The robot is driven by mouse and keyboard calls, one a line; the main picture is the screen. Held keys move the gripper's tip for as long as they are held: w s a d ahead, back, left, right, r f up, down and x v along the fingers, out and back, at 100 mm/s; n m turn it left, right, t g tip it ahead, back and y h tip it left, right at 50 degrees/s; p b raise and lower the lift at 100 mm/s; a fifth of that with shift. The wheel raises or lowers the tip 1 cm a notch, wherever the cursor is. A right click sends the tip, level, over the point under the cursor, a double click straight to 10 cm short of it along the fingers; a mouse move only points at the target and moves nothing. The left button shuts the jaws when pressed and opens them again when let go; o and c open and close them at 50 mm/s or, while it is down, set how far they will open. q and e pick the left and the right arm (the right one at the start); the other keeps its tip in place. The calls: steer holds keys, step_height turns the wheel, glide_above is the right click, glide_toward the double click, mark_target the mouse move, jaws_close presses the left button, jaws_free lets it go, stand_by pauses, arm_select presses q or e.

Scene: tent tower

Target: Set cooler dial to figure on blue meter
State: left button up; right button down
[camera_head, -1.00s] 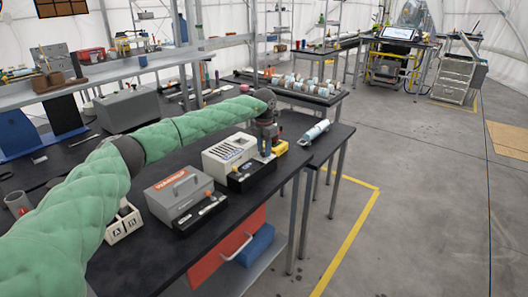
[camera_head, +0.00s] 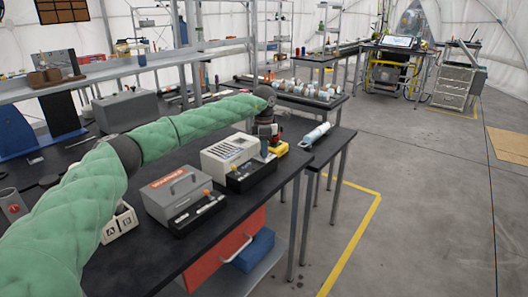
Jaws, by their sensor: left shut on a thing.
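A white slotted box (camera_head: 226,150), which looks like the cooler, stands on the dark bench with a black control strip (camera_head: 250,178) along its front. My left arm comes in from the left over the bench, and my left gripper (camera_head: 265,152) points down at the right end of that strip. It is shut on what appears to be the cooler dial, which is small and mostly hidden by the fingers. I cannot make out a blue meter or read any figure. My right gripper is not in view.
A grey box with a red label (camera_head: 178,193) stands left of the white box. A yellow item (camera_head: 279,148) is close right of the gripper, and a pale cylinder (camera_head: 316,134) lies near the bench edge. A red drawer (camera_head: 225,248) is below. The floor at right is clear.

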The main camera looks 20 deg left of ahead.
arm_select(q)
steer(key=shift+m, duration=0.6)
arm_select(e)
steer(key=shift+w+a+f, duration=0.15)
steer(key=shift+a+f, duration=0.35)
arm_select(q)
steer(key=o, duration=1)
steer(key=shift+c, duration=0.2)
steer(key=shift+b, duration=0.3)
step_height(320, 180, up, 7)
steer(key=shift+f+b, duration=0.1)
steer(key=shift+b, duration=0.6)
steer(key=shift+r, duration=0.45)
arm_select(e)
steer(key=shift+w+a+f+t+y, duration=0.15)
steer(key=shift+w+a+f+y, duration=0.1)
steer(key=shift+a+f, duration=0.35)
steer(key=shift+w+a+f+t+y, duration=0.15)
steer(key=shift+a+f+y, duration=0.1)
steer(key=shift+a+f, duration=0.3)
